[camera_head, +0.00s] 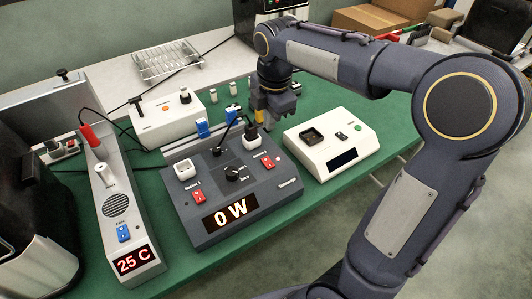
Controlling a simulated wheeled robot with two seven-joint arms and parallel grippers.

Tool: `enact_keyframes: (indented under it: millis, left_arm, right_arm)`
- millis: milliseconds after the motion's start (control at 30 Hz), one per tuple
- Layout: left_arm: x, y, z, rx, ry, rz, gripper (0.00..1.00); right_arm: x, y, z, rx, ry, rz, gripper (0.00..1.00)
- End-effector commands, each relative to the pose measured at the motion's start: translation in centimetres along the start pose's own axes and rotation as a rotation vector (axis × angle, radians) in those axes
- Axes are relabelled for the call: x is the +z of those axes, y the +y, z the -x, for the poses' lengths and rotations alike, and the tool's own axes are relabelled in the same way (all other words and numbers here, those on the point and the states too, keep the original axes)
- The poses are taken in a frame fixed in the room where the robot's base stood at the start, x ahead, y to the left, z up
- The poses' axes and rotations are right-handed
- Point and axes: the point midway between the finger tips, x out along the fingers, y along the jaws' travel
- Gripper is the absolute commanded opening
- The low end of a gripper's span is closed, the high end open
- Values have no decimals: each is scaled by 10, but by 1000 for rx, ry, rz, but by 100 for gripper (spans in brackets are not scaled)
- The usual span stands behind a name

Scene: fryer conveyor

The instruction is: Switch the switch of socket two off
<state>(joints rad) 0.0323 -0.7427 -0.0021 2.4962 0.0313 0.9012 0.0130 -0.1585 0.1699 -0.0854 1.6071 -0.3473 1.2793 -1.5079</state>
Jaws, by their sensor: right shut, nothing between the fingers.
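A dark grey power box (222,188) with a "0 W" display (230,212) stands on the green mat. Its left white socket (184,170) has a red switch (198,196) below it. Its right white socket (252,143), with a black plug at its top, has the red switch of socket two (267,162) below it. The small label there is hard to read, and I cannot tell the switch position. My right gripper (265,124) is shut and empty, just behind and right of the right socket, apart from that switch. My left gripper is not in view.
A white device (331,151) stands right of the power box. A grey unit reading "25 C" (132,260) stands on its left. A white box (166,121) and several small bottles are behind. A wire rack (165,62) sits farther back. Cables run between devices.

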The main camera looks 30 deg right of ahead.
Motion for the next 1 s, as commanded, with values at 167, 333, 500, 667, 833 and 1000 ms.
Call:
enact_keyframes:
  millis: [167, 333, 500, 667, 833, 1000]
  left_arm:
    - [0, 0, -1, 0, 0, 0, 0]
    - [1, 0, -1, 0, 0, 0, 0]
    - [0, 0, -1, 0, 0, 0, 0]
    - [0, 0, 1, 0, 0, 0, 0]
    - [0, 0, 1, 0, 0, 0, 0]
    - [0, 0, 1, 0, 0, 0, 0]
  right_arm:
    - [0, -2, -31, -9, 0, 1, 0]
    - [0, -2, -68, -8, 0, 1, 0]
    - [0, -2, -101, -8, 0, 0, 0]
    - [0, -1, -123, -5, 0, 0, 0]
    - [0, -1, -133, -2, 0, 0, 0]
    - [0, -1, -134, -2, 0, 0, 0]
